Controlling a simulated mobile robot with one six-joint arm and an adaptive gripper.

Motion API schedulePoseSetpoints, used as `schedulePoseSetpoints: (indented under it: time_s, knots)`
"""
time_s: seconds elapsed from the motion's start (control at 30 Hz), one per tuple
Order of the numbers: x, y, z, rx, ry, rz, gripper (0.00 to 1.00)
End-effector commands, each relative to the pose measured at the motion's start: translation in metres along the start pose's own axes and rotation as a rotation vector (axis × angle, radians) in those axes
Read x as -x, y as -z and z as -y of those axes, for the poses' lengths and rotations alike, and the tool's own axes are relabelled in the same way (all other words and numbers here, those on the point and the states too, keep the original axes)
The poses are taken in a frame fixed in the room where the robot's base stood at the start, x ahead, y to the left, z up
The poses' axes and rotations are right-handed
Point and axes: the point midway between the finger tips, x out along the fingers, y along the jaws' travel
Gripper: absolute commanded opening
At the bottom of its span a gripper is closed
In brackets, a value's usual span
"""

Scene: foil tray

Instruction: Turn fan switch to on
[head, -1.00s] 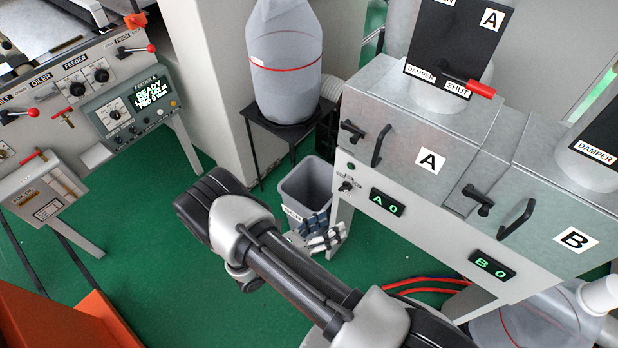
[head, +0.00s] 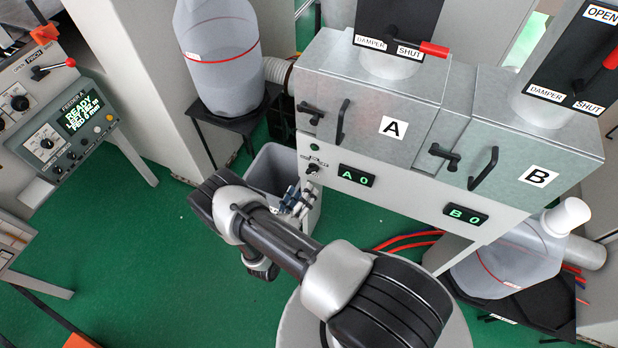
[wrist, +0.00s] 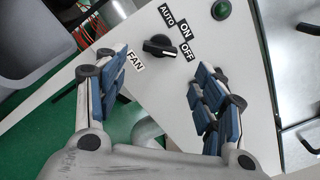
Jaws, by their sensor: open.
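The fan switch (wrist: 158,46) is a black rotary knob on a pale panel in the wrist view, with FAN, AUTO, ON and OFF labels around it. Its bar lies roughly in line with the OFF label (wrist: 188,50); I cannot clearly tell which end is the pointer. The switch also shows small in the head view (head: 313,170), at the left end of the cabinet front. My gripper (wrist: 163,70) is open and empty, its blue-padded fingers spread to either side below the knob, apart from it. In the head view my gripper (head: 297,199) is just below the switch.
A green lamp (wrist: 221,9) is beside the labels. The A 0 display (head: 356,175) and black door handles (head: 343,122) are to the right. A grey bin (head: 272,170) stands close behind my gripper. A large bottle (head: 217,60) on a black stand is at upper left.

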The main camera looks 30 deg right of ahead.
Motion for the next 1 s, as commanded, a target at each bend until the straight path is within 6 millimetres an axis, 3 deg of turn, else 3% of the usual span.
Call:
schedulePoseSetpoints:
  time_s: [0.2,0.4,0.77,1.0]
  knots:
    - [-0.043,0.001,0.001,-0.002,0.005,-0.003,0.63]
    - [-0.063,0.001,0.0,-0.001,0.002,-0.002,0.63]
    - [-0.068,0.0,0.0,0.0,0.0,0.0,0.63]
    - [-0.067,0.0,0.0,0.0,0.0,0.0,0.47]
